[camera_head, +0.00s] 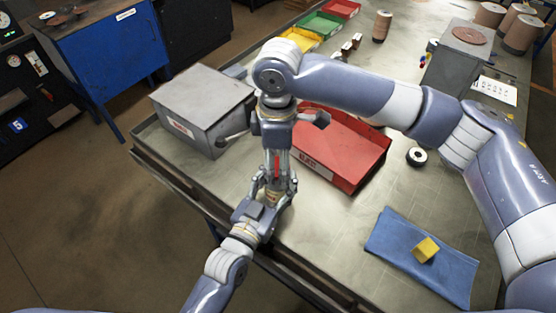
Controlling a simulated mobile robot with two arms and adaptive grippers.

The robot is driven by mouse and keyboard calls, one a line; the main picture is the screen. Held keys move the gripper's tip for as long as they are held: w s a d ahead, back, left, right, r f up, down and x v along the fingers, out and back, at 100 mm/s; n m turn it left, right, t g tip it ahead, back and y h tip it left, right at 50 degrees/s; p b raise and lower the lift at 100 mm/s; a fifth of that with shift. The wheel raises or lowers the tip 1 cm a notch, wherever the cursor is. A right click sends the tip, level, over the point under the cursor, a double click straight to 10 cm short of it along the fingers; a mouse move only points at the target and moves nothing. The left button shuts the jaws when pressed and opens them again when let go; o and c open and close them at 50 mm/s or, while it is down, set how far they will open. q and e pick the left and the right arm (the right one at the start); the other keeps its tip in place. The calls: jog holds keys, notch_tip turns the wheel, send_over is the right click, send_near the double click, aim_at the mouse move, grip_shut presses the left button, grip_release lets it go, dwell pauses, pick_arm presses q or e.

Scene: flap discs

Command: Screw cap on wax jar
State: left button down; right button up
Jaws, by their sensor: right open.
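My right arm comes in from the right, and its gripper (276,135) points down over the table with its fingers spread wide. My left gripper (274,184) comes up from below, with its fingers on both sides of a small tan jar (272,197), seemingly the wax jar. The jar is mostly hidden by the fingers. A narrow red part (277,163) shows between the two grippers; I cannot tell what it belongs to. I cannot make out the cap clearly, nor whether it sits on the jar.
A grey metal box (205,100) stands left of the grippers, and a red bin (345,150) lies right behind them. A blue cloth (400,262) with a yellow block (426,250) lies at front right. A black-and-white ring (417,156) lies near the bin.

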jog(key=shift+r, duration=2.3)
jog(key=shift+c, duration=0.4)
jog(key=shift+w+a+r+n, duration=0.1)
jog(key=shift+r+n, duration=1)
jog(key=shift+r, duration=0.6)
jog(key=shift+f, duration=0.1)
jog(key=shift+f, duration=3.9)
jog(key=shift+c, duration=0.6)
